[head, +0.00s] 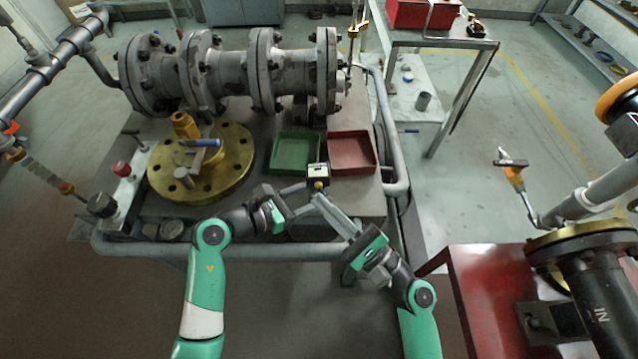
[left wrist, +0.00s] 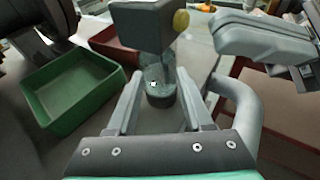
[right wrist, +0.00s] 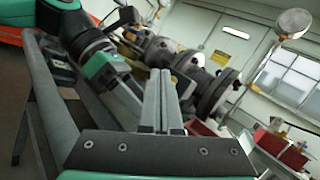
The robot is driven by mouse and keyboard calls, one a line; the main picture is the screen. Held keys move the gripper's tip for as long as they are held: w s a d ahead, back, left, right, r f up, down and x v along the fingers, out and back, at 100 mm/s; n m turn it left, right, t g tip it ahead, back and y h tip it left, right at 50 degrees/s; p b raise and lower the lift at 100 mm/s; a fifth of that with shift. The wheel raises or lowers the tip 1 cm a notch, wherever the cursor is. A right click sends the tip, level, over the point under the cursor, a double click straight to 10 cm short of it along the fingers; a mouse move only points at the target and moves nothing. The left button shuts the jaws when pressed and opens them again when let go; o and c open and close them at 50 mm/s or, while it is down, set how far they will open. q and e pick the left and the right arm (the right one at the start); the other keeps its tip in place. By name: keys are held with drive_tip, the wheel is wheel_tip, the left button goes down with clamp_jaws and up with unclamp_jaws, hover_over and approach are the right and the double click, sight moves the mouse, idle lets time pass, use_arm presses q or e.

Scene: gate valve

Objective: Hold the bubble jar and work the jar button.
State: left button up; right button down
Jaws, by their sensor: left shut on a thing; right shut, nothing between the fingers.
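The bubble jar (head: 318,171) has a dark box-shaped head with a round yellow button (left wrist: 181,20) on one side. In the left wrist view its clear, bubbly body (left wrist: 160,76) stands between the fingers of my left gripper (left wrist: 161,88), which is shut on it. In the head view my left gripper (head: 306,187) reaches the jar from the left. My right gripper (head: 317,199) is shut and empty, its tips just below the button side of the jar. In the left wrist view the tips point toward the button, with a small gap showing.
A green tray (head: 296,171) and a red tray (head: 375,160) sit on the bench behind the jar. A brass flange (head: 235,172) lies to the left, and a grey flanged valve body (head: 230,73) lies behind. A pipe rail (head: 150,248) runs along the bench's front edge.

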drive_tip(key=shift+w, duration=0.1)
drive_tip(key=shift+w, duration=0.35)
drive_tip(key=shift+w, duration=0.45)
idle(0.7)
drive_tip(key=shift+s, duration=0.9)
drive_tip(key=s, duration=0.5)
drive_tip(key=shift+d, duration=0.15)
idle(0.6)
